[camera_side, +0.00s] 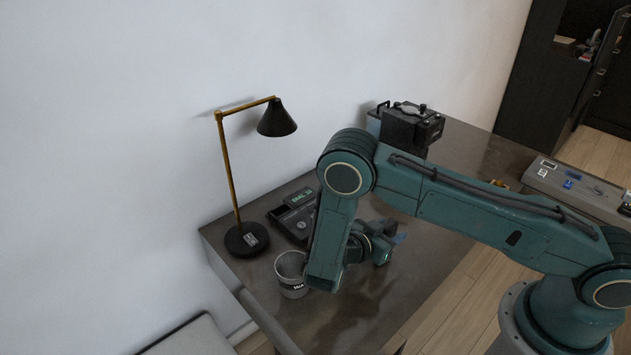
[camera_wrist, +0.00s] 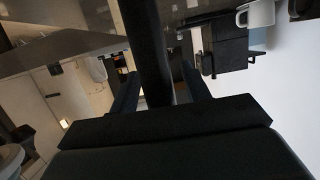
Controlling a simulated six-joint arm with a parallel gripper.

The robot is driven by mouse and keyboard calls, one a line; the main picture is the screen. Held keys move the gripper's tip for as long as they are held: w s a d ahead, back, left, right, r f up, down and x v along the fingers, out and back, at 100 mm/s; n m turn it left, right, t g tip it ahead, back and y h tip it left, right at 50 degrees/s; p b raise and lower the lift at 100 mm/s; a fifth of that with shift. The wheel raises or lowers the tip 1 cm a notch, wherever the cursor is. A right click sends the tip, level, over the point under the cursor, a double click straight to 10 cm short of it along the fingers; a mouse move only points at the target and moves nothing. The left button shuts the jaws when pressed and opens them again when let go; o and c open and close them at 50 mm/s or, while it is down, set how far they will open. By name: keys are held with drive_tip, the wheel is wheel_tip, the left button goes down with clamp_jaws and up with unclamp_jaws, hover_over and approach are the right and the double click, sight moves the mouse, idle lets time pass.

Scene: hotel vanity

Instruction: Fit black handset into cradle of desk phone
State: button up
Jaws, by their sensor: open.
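The desk phone (camera_side: 293,215) is a dark set with a lit green display, on the desk beside the lamp foot. My arm covers part of its right side, and its cradle is not clear. My gripper (camera_side: 392,240) is to the right of the phone in the side view. In the wrist view my gripper (camera_wrist: 160,95) is open, with one finger on each side of a long black bar that looks like the handset (camera_wrist: 148,48). I cannot tell whether the fingers touch it. I cannot make out the handset in the side view.
A lamp (camera_side: 246,239) with a brass stem stands left of the phone. A black machine (camera_side: 411,127) stands at the back. The desk's front right (camera_side: 400,300) is bare.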

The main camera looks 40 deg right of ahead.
drive_tip(key=v, duration=1)
drive_tip(key=shift+a, duration=0.25)
drive_tip(key=shift+r, duration=0.2)
